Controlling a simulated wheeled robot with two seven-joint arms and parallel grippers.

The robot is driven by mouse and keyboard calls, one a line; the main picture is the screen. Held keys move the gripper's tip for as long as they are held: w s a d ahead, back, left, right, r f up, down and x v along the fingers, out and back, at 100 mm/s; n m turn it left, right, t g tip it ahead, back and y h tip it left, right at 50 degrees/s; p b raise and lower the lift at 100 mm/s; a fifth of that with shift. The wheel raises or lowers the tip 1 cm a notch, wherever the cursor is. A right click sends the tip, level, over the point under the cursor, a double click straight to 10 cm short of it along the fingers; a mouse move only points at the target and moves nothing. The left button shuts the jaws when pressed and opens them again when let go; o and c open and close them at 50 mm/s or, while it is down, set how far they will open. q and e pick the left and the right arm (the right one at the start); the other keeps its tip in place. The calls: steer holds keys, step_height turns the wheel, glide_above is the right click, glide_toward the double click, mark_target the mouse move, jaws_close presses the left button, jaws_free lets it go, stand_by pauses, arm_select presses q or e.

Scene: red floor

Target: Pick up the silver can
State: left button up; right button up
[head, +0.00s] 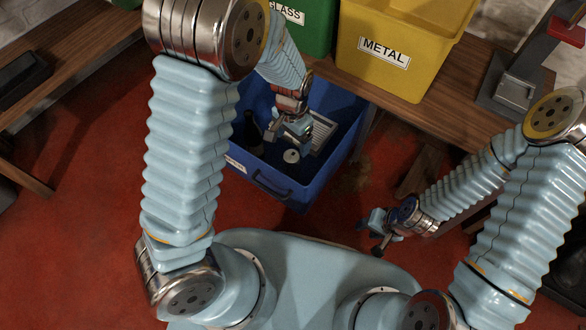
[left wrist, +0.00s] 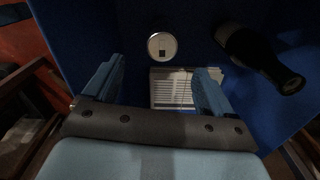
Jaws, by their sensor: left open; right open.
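The silver can (head: 291,156) stands in the blue bin, its round pale top showing. In the left wrist view the can (left wrist: 162,46) is beyond my fingertips, between their lines and apart from both. My left gripper (head: 291,136) is inside the bin just above the can in the head view; in the left wrist view its two blue fingers (left wrist: 155,80) are spread, with nothing held. My right gripper (head: 376,232) is open and empty, away from the bin over the red floor.
The blue bin (head: 262,182) also holds a dark bottle (left wrist: 250,52) and a pale slatted object (left wrist: 172,92) close to the can. A yellow METAL bin (head: 395,75) and a green GLASS bin (head: 318,25) stand on the wooden bench (head: 455,105) behind.

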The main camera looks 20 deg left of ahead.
mark_target(291, 156)
arm_select(q)
step_height(291, 156, down, 6)
steer(key=shift+r+b, duration=0.15)
steer(key=shift+b, duration=0.3)
step_height(291, 156, down, 5)
steer(key=shift+a+f+b, duration=0.15)
steer(key=shift+b, duration=0.5)
steer(key=shift+c, duration=0.3)
steer(key=c, duration=1.3)
